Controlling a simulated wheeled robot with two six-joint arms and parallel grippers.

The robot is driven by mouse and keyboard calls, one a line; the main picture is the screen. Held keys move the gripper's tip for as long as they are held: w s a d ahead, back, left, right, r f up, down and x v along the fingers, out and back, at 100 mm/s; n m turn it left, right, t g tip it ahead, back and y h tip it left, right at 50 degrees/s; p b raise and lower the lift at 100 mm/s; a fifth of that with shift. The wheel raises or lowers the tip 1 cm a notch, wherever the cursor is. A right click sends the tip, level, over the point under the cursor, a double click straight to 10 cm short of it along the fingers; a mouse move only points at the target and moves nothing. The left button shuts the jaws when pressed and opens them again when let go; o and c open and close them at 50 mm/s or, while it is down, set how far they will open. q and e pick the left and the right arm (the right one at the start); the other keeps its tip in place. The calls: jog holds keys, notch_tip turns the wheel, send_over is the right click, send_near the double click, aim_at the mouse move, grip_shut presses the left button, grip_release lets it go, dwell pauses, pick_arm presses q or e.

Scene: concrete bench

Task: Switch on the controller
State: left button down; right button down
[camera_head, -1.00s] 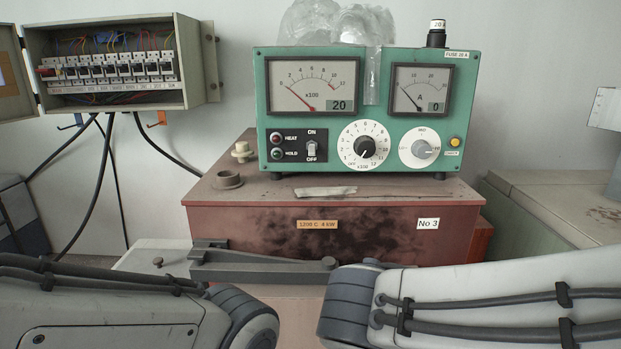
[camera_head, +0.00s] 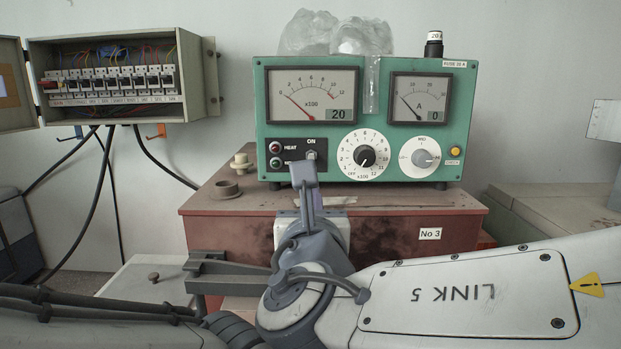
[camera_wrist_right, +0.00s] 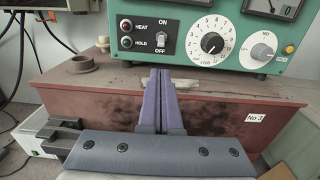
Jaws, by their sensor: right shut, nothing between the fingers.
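The controller (camera_head: 455,110) is a green box with two needle meters, reading 20 and 0. Its ON/OFF switch (camera_head: 311,155) is partly hidden behind my right gripper in the head view. The switch shows clear in the right wrist view (camera_wrist_right: 163,41), between the ON and OFF labels; I cannot tell which way its lever is set. My right gripper (camera_head: 303,168) is shut and empty, fingers pointing at the panel. In the right wrist view its fingertips (camera_wrist_right: 160,74) appear just below the switch; whether they touch the panel is unclear. My left gripper is out of view.
The controller stands on a reddish-brown furnace box (camera_head: 380,222). Beside the switch are HEAT and HOLD lamps, and a large dial (camera_head: 363,155). A dark grey bracket (camera_head: 230,268) sits low in front. An open breaker box (camera_head: 115,85) hangs on the wall.

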jog(key=w+p, duration=0.2)
jog(key=w, duration=0.6)
jog(key=shift+w+r+p, duration=0.1)
jog(key=shift+w+p, duration=0.25)
jog(key=shift+p, duration=0.05)
jog(key=shift+w, duration=0.65)
